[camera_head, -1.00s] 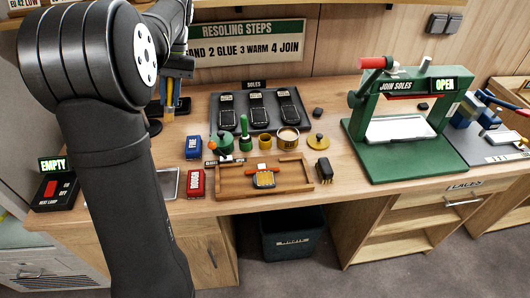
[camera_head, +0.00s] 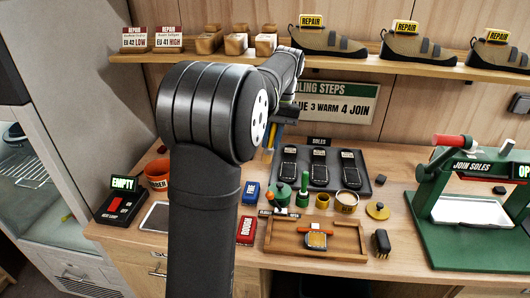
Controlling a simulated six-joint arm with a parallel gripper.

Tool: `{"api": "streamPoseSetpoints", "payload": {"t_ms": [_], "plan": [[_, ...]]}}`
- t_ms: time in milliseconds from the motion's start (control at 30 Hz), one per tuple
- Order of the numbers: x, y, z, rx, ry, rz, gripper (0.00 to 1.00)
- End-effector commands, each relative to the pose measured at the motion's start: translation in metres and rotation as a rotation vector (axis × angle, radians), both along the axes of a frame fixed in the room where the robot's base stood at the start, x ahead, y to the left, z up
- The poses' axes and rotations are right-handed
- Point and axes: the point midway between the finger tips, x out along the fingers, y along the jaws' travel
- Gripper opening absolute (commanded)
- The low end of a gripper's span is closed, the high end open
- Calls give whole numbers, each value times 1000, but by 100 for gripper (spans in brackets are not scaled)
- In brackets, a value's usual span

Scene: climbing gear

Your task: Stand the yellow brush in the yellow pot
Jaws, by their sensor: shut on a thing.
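My gripper (camera_head: 280,124) is above the back of the bench, left of the middle, partly hidden behind my arm. It is shut on the yellow brush (camera_head: 271,136), which hangs below the jaws; only a small, narrow part of it shows. The yellow pot (camera_head: 322,202) is a small cylinder standing on the bench in front of the sole tray. It is to the right of and nearer than my gripper, and apart from the brush. Nothing is seen standing in the pot.
A green pot (camera_head: 285,196), an upright green piece (camera_head: 303,192), a labelled jar (camera_head: 347,202) and a yellow lid (camera_head: 377,210) stand near the yellow pot. The sole tray (camera_head: 375,183) lies behind them. A wooden tray (camera_head: 350,252) lies in front. The green press (camera_head: 475,205) stands right.

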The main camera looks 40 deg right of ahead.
Motion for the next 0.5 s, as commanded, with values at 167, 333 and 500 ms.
{"api": "streamPoseSetpoints", "payload": {"t_ms": [167, 333, 500], "plan": [[-57, -63, -12, -103, 9, -6, 0], [-92, -98, -33, -179, 9, -66, 0], [-113, -115, -48, -224, 9, -114, 0]]}}
